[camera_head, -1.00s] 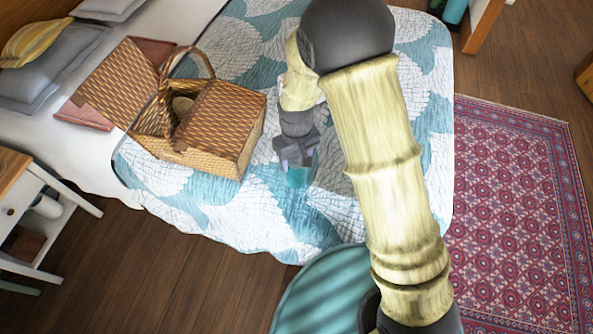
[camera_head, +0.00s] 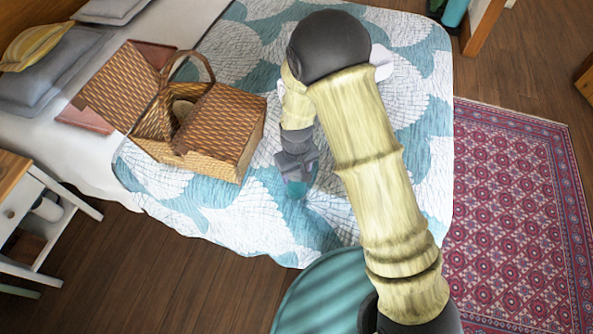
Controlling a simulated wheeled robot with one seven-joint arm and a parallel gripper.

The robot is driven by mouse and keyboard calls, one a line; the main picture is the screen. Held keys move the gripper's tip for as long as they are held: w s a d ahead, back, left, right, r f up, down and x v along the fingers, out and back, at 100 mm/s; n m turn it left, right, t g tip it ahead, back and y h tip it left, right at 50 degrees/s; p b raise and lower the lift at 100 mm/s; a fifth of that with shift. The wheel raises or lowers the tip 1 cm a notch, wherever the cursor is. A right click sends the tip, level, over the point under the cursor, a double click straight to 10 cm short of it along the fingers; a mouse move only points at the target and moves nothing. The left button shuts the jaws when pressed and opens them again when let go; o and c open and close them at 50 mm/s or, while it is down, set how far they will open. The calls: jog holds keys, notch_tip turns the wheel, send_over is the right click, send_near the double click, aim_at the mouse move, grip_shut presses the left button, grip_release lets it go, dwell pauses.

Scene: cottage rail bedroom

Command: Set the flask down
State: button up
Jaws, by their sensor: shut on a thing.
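My gripper (camera_head: 297,179) is over the bed, to the right of the picnic basket, and points down toward the quilt (camera_head: 215,205). It is shut on the flask (camera_head: 295,189), a teal thing of which only a small part shows below the fingers. The rest of the flask is hidden by the gripper. I cannot tell whether the flask's bottom touches the quilt.
An open wicker picnic basket (camera_head: 222,125) with a raised handle stands on the bed just left of my gripper. Pillows (camera_head: 48,68) lie at the far left. The quilt in front of the gripper is clear. A white nightstand (camera_head: 30,215) stands at lower left, a red rug (camera_head: 520,220) at right.

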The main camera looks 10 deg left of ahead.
jog(key=shift+f, duration=0.1)
jog(key=o, duration=1.3)
notch_tip(320, 180, up, 12)
jog(key=shift+r+b, duration=0.15)
jog(key=shift+b, duration=0.15)
jog(key=s+d+r+m+t, duration=0.1)
jog(key=s+d+r+m, duration=0.1)
jog(key=d, duration=0.6)
jog(key=s+d+r+m, duration=0.2)
jog(key=d+r+m, duration=0.1)
jog(key=d, duration=0.6)
jog(key=s+d+r+m+t, duration=0.1)
jog(key=s+d+r+m, duration=0.2)
jog(key=d, duration=0.5)
jog(key=shift+d+r+t, duration=0.1)
jog(key=shift+d+t, duration=0.2)
